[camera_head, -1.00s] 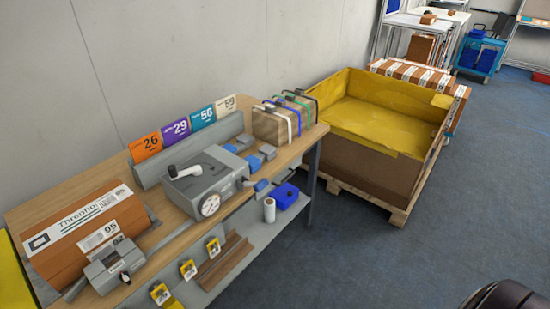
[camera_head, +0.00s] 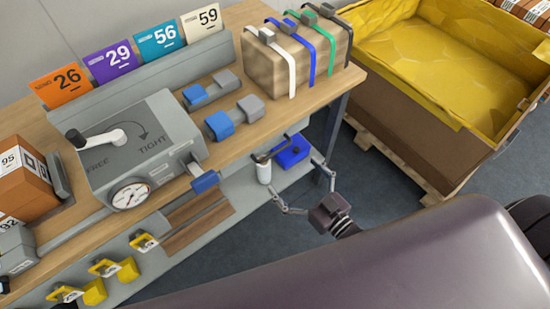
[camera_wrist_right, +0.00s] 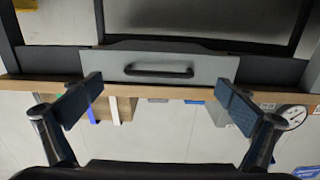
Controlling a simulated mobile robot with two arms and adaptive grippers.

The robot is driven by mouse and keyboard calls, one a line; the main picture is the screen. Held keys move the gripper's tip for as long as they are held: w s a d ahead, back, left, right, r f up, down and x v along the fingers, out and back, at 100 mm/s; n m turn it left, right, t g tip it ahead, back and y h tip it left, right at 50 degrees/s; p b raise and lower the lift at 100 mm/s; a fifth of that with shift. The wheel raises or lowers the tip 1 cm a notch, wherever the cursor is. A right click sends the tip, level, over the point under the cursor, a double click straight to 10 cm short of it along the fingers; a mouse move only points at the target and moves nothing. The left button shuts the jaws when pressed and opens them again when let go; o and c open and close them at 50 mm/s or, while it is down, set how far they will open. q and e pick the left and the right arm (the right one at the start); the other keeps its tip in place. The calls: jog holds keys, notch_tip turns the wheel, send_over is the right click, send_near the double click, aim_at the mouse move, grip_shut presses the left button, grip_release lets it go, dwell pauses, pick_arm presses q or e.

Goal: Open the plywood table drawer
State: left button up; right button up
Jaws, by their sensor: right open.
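The plywood table (camera_head: 290,110) stands along the wall. Its drawer front (camera_wrist_right: 207,69) is a grey panel with a dark bar handle (camera_wrist_right: 145,70), seen in the right wrist view. The drawer looks closed; its front is mostly hidden under the tabletop in the head view. My right gripper (camera_head: 293,180) is open and empty in front of the table's right end. In the right wrist view, its spread fingers (camera_wrist_right: 158,88) frame the handle from either side, apart from it. My left gripper is not in view.
The tabletop holds a grey device with a gauge (camera_head: 140,150), number cards (camera_head: 110,60) and a strapped box (camera_head: 290,60). A white roll (camera_head: 264,173) and a blue bin (camera_head: 292,150) sit on the lower shelf. A yellow-lined crate (camera_head: 430,120) stands right of the table.

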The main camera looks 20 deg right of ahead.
aim_at(276, 151)
jog(key=shift+w+a+r, duration=0.1)
jog(key=shift+w+r, duration=0.75)
jog(key=shift+w, duration=0.05)
jog(key=x, duration=0.5)
jog(key=shift+a+r+p, duration=0.1)
jog(key=shift+a+p, duration=0.15)
jog(key=shift+p, duration=0.1)
jog(key=shift+w+a, duration=0.1)
jog(key=shift+w, duration=0.5)
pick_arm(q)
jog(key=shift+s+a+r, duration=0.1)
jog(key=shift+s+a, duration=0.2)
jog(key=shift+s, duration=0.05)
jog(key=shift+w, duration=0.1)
